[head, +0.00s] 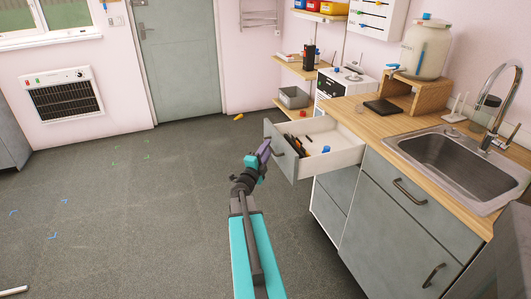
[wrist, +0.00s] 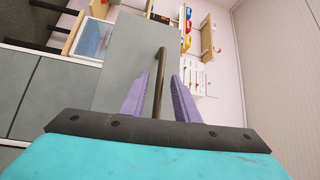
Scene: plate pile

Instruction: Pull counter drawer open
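The counter drawer (head: 328,150) is pulled well out of the wooden-topped counter, with a grey front panel (head: 281,153) and white inner walls. Dark and orange tools and a blue item lie inside it. My gripper (head: 265,149) is at the outer side of the drawer front, at its handle. In the wrist view the dark curved handle (wrist: 158,82) stands between the two purple fingers of my gripper (wrist: 161,76). The fingers are apart, with a visible gap on the handle's right side. The left finger is close to the handle; contact cannot be told.
The counter (head: 383,122) carries a sink (head: 455,165), a black flat item and a large jar (head: 425,48) on a wooden stand. A shelf with a grey bin (head: 293,97) stands behind the drawer. The floor (head: 130,215) to the left is mostly clear.

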